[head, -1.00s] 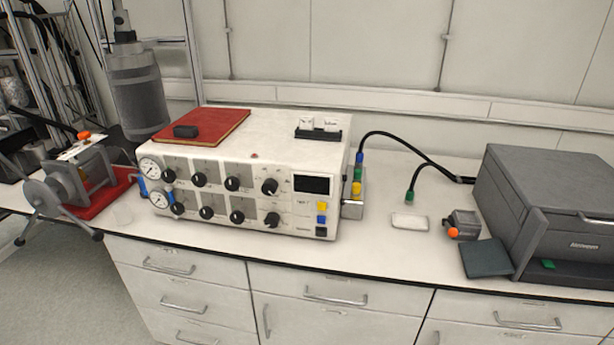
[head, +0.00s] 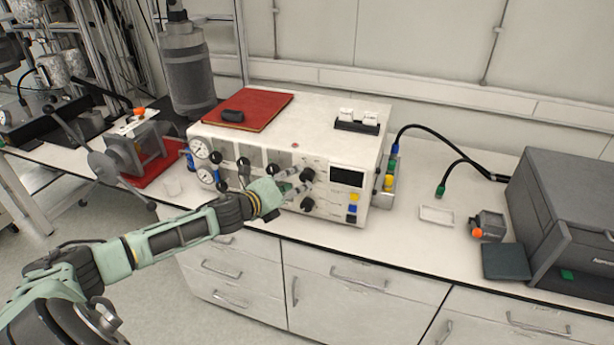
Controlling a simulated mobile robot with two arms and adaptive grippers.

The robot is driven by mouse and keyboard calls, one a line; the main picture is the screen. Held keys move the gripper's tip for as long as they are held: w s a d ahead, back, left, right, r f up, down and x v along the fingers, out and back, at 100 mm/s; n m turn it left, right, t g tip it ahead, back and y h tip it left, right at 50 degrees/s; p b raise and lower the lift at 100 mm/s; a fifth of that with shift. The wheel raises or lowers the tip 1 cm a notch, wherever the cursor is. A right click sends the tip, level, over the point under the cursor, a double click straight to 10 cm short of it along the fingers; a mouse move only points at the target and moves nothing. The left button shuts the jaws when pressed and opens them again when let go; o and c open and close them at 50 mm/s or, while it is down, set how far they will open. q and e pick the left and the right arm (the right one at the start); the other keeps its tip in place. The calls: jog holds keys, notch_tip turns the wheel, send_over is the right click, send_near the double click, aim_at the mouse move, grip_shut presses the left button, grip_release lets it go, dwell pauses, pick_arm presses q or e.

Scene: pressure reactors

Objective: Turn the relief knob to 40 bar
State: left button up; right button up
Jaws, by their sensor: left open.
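The white control box (head: 340,148) stands on the bench with black knobs and two round gauges on its front. The relief knob's label is too small to read. An upper right knob (head: 307,174) and a lower right knob (head: 307,204) sit left of the dark display (head: 346,177). My left gripper (head: 298,180) is open, its fingers pointing at the panel close to the upper right knob; I cannot tell if they touch it. My arm and gripper hide some of the middle and lower knobs. The other gripper is out of view.
A red book (head: 262,110) with a black object lies on top of the box. Cables (head: 440,134) run behind to the right, near a small white tray (head: 437,216) and a grey machine (head: 570,215). A lever device (head: 140,150) stands at left.

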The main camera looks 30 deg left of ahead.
aim_at(303, 179)
pick_arm(q)
jog(key=shift+p+x, duration=0.65)
jog(key=shift+x, duration=2.1)
jog(key=shift+c, duration=0.7)
jog(key=shift+s, duration=0.1)
jog(key=c, duration=0.9)
